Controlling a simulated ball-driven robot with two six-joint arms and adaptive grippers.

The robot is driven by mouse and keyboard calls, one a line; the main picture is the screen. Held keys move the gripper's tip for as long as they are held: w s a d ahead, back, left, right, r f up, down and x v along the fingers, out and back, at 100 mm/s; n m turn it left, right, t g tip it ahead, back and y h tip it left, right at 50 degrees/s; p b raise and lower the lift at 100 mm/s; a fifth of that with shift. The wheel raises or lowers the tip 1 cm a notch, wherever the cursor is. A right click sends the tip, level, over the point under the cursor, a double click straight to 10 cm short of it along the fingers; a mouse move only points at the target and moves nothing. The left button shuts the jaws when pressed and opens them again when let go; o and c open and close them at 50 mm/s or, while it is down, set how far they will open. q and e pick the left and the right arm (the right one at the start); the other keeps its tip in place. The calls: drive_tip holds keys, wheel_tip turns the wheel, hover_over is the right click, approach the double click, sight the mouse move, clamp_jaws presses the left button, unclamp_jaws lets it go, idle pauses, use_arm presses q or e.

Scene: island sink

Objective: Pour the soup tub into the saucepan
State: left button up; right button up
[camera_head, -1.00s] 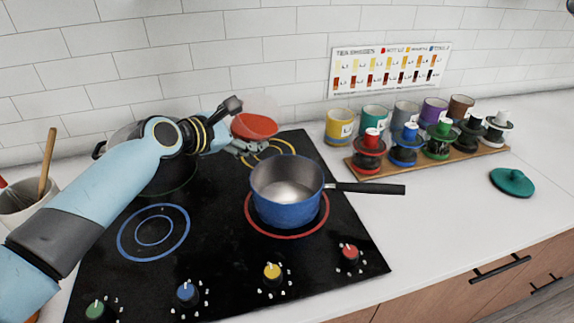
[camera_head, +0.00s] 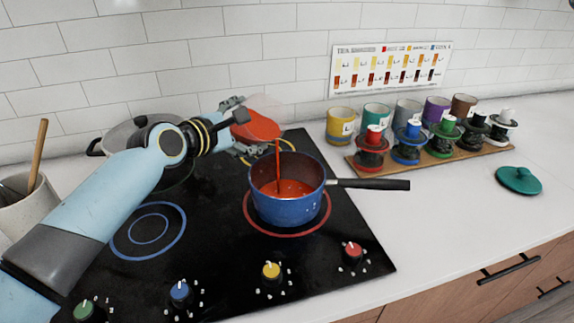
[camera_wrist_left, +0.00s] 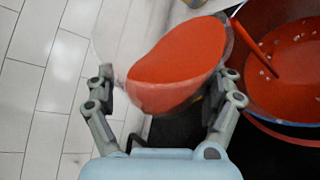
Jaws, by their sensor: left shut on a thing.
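The clear soup tub (camera_head: 258,124) holds red soup and is tilted toward the right above the stove. My left gripper (camera_head: 240,130) is shut on it; in the left wrist view my two fingers (camera_wrist_left: 166,100) grip the tub (camera_wrist_left: 180,62) from both sides. A red stream runs from the tub's lip down into the blue saucepan (camera_head: 287,208). Red soup lies in the bottom of the saucepan, which also shows at the right of the left wrist view (camera_wrist_left: 300,120). The saucepan stands on the red-ringed burner, its black handle pointing right. My right gripper is not in view.
A lidded pot (camera_head: 128,134) stands behind my left arm. A wooden board (camera_head: 430,158) with several jars and mugs is right of the stove. A teal lid (camera_head: 518,180) lies on the counter. The counter right of the saucepan handle is clear.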

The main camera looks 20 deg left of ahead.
use_arm(q)
drive_tip(key=shift+f+b, duration=0.1)
drive_tip(key=shift+b, duration=0.5)
drive_tip(key=shift+d+r+m+t+b, duration=0.1)
drive_tip(key=shift+r+m+t+b, duration=0.2)
drive_tip(key=shift+m, duration=0.2)
drive_tip(key=shift+s+r+m+y+b, duration=0.1)
drive_tip(key=shift+r+m+y+b, duration=0.25)
drive_tip(key=shift+b, duration=0.25)
idle(0.3)
drive_tip(key=shift+d+f+m+t+b, duration=0.15)
drive_tip(key=shift+f+m+t+b, duration=0.15)
drive_tip(key=shift+b, duration=0.35)
drive_tip(key=shift+b, duration=0.6)
drive_tip(key=shift+s+d+f+m+b, duration=0.15)
drive_tip(key=shift+m+b, duration=0.2)
drive_tip(key=shift+b, duration=0.3)
drive_tip(key=shift+d+r, duration=0.1)
drive_tip(key=shift+r, duration=0.15)
drive_tip(key=shift+t, duration=0.3)
